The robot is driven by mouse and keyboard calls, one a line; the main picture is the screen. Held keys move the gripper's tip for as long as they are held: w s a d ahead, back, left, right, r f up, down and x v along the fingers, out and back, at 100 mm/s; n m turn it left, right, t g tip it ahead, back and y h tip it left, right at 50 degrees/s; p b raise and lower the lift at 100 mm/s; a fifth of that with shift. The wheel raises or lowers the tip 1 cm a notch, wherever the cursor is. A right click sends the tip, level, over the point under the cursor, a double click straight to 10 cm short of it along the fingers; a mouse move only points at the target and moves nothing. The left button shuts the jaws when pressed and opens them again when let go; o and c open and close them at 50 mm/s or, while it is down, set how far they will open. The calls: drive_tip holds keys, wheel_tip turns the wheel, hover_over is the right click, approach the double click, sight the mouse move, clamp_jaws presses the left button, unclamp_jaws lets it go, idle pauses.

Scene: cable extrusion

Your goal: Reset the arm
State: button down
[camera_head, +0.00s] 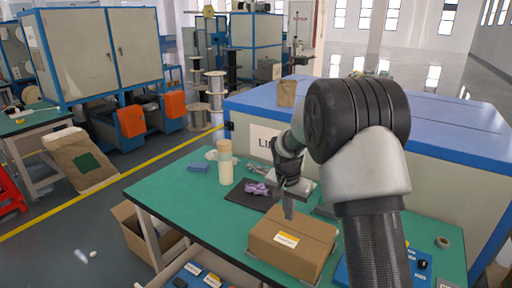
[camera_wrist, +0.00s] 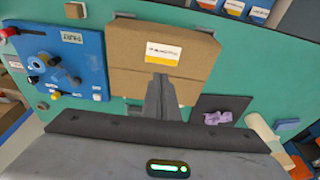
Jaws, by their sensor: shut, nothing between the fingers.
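My gripper (camera_head: 289,208) is shut with nothing between its fingers. In the wrist view my gripper (camera_wrist: 161,84) shows as closed fingers over the near part of the box (camera_wrist: 130,57). I cannot tell whether the fingertips touch the box. The box has a white and yellow label on its face. My arm crosses the right half of the head view and hides part of the table.
A black mat (camera_head: 240,197) with a purple cloth (camera_head: 256,188), a cream cylinder (camera_head: 224,162) and a blue block (camera_head: 198,167) are on the left of the table. A blue control panel (camera_wrist: 62,62) lies beside the box. A blue-topped cabinet (camera_head: 250,108) stands behind the table.

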drive_tip(key=s+r+n+t+p, duration=0.1)
drive_tip(key=s+r+n, duration=0.1)
drive_tip(key=s+r, duration=0.65)
drive_tip(key=s+r+n+t+p, duration=0.15)
drive_tip(key=s+r, duration=0.45)
drive_tip(key=r, duration=0.6)
drive_tip(key=s+r+n+p, duration=0.1)
drive_tip(key=s+r, duration=0.1)
drive_tip(key=s, duration=0.7)
drive_tip(key=s+r+n+t+y+p, duration=0.1)
drive_tip(key=s+r+n, duration=0.1)
drive_tip(key=s, duration=0.7)
drive_tip(key=shift+s+r, duration=0.35)
drive_tip(key=shift+r, duration=0.05)
drive_tip(key=shift+a+n, duration=0.1)
drive_tip(key=shift+n, duration=0.25)
